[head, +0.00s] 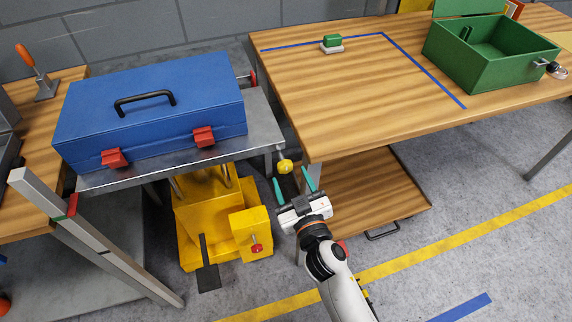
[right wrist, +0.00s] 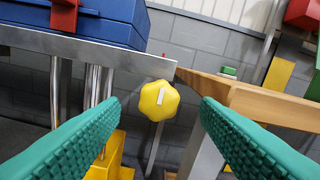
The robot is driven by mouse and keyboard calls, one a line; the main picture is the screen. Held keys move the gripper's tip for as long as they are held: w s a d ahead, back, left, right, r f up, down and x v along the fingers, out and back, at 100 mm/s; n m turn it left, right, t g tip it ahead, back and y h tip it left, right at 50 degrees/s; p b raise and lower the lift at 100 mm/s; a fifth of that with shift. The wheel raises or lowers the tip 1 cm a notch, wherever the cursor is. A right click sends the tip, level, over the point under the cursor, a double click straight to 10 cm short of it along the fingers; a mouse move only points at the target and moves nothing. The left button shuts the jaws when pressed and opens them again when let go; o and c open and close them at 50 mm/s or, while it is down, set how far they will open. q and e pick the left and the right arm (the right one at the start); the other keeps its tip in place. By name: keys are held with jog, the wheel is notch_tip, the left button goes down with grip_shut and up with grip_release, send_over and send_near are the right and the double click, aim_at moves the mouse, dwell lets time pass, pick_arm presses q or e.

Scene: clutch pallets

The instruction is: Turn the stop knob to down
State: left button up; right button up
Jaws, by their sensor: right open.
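The yellow lobed knob (head: 285,166) sits by the right end of the steel lift table's top, close to the wooden bench. In the right wrist view the knob (right wrist: 154,107) faces me, with a white mark pointing nearly straight up. My right gripper (head: 291,176) is open, its teal fingers pointing at the knob. In the right wrist view the knob lies ahead, between the two fingers, and neither finger appears to touch it. My left gripper is not in view.
A blue case (head: 150,112) with red latches lies on the steel top (head: 262,130). The yellow lift base (head: 190,222) has a small red knob (head: 257,247). The wooden bench (head: 330,85) holds a green box (head: 478,65). A wooden drawer (head: 372,195) stands below it.

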aim_at(286, 170)
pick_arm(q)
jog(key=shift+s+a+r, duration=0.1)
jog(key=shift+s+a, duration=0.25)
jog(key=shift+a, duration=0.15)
pick_arm(e)
jog(key=shift+x, duration=2.4)
jog(key=shift+s, duration=0.1)
jog(key=c, duration=1)
